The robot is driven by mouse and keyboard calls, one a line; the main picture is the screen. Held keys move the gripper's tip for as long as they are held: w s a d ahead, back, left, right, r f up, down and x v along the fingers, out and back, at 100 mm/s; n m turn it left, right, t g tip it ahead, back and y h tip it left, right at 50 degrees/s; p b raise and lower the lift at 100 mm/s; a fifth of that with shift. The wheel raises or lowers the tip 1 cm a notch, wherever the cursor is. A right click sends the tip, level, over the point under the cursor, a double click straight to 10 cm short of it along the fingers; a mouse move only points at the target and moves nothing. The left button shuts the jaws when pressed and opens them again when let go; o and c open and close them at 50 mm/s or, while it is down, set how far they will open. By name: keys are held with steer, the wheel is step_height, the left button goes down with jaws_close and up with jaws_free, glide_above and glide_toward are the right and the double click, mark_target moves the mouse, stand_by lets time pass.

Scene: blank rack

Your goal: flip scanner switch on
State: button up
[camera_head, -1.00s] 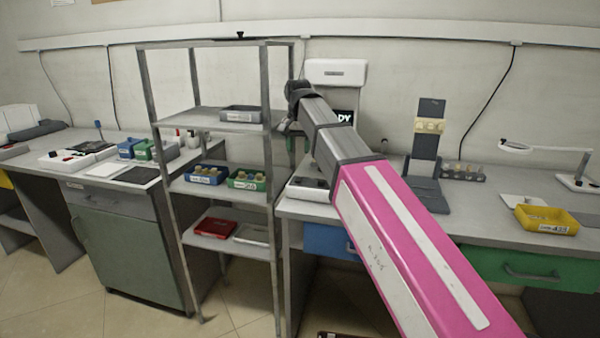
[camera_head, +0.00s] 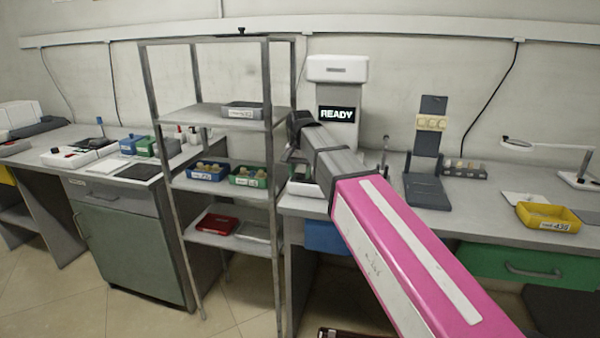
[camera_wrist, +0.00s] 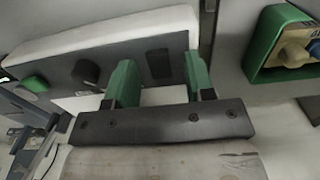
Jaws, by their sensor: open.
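The scanner (camera_head: 337,70) is a white upright unit on the bench, just right of the metal shelf, with a lit screen reading READY (camera_head: 337,114). My gripper (camera_wrist: 160,78) shows two green fingers, apart and empty. They lie over a white unit (camera_wrist: 60,48) with a dark front panel, likely the scanner's base. A black switch-like part (camera_wrist: 158,63) shows between the fingertips. Left of the fingers are a dark knob (camera_wrist: 86,72) and a green knob (camera_wrist: 36,83). Contact cannot be told. In the head view my arm hides the fingers and most of the base.
The metal shelf (camera_head: 235,192) stands close left of my wrist. Its green bin (camera_head: 247,182) also shows at right in the wrist view (camera_wrist: 270,25). A dark stand (camera_head: 428,185) and a yellow bin (camera_head: 548,225) are on the bench to the right.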

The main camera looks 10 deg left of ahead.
mark_target(299, 181)
jaws_close()
steer(key=shift+s+t, duration=0.25)
steer(key=shift+t, duration=0.55)
steer(key=shift+w, duration=0.1)
jaws_free()
steer(key=shift+r, duration=0.15)
step_height(299, 181, up, 10)
steer(key=s, duration=0.1)
steer(key=shift+s+r, duration=0.2)
steer(key=shift+s, duration=0.05)
